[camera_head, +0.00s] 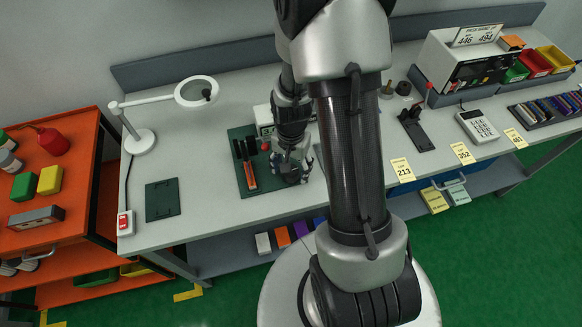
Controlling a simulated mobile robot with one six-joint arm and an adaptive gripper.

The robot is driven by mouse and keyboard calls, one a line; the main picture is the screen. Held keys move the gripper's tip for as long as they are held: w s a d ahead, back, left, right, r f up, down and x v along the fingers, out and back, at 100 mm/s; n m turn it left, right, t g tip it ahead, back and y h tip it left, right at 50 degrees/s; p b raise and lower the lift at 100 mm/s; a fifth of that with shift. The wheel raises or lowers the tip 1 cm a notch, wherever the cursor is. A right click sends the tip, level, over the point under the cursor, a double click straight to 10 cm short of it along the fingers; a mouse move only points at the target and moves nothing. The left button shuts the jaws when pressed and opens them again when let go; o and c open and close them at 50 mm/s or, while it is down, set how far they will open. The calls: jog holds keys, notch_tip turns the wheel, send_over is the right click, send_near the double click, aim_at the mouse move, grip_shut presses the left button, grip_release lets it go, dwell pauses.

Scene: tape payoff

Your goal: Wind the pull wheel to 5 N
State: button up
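My gripper (296,172) points down over the right part of a dark green board (236,133) on the bench. Whether its fingers are open or shut on something does not show at this size. A black and orange upright part (248,166) stands on the board left of the gripper. A small red knob (265,146) is just left of my wrist. A pale box with a dark display (264,118) stands behind, partly covered by my arm, and its reading is not legible. The pull wheel is not clearly visible; my gripper and arm cover that area.
A lamp with a ring head (197,91) and a dark green plate (162,199) are to the left. An orange cart (60,235) stands at far left. Right of my arm are a black fixture (415,128), a keypad device (477,126) and several coloured bins (534,63).

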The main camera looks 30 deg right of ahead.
notch_tip(320, 180, up, 11)
jog(key=shift+r, duration=0.15)
dwell(0.4)
jog(key=s+a+r+n+t, duration=0.2)
jog(key=s+a+r+n, duration=0.3)
jog(key=s+r, duration=0.2)
jog(key=s+a+r+n+t+b, duration=0.1)
jog(key=s+a+r+n+t, duration=0.1)
jog(key=s+a+r+n, duration=0.3)
notch_tip(320, 180, up, 5)
jog(key=shift+s+a+f+n+t, duration=0.2)
jog(key=shift+s+a+n+t, duration=0.15)
jog(key=shift+s, duration=0.5)
jog(key=shift+w, duration=0.1)
